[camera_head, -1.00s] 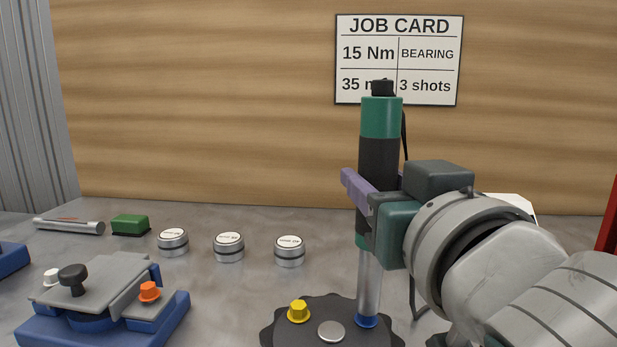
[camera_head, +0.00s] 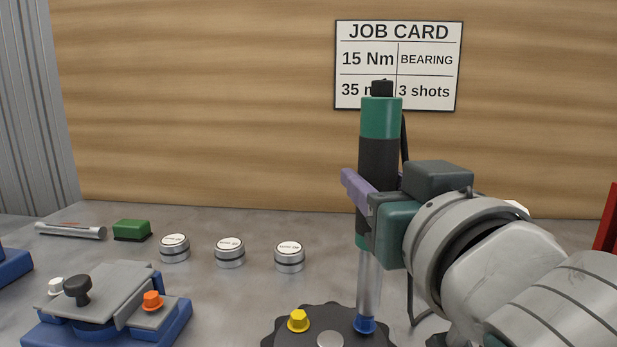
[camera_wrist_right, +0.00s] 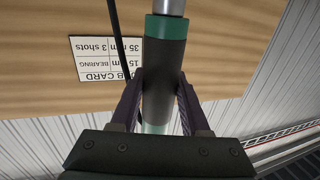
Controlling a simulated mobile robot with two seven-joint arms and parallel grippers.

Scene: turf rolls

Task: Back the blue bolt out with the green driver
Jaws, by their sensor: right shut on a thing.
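My right gripper (camera_head: 370,207) is shut on the green driver (camera_head: 381,160), a dark and green cylinder with a black top, held upright. In the right wrist view the driver (camera_wrist_right: 164,70) sits between the purple fingers of my right gripper (camera_wrist_right: 160,100). The driver's silver shaft points down, and its lower end meets the blue bolt (camera_head: 364,325) on the dark scalloped disc (camera_head: 290,324). The tip contact is mostly hidden, so I cannot tell how deeply it sits. My left gripper is not in view.
A yellow bolt (camera_head: 298,320) and a silver cap (camera_head: 330,341) are on the disc. Several labelled silver cylinders (camera_head: 230,252), a green block (camera_head: 132,229) and a blue-based fixture (camera_head: 160,328) stand to the left. A job card (camera_head: 398,65) hangs behind. Bare bench lies between them.

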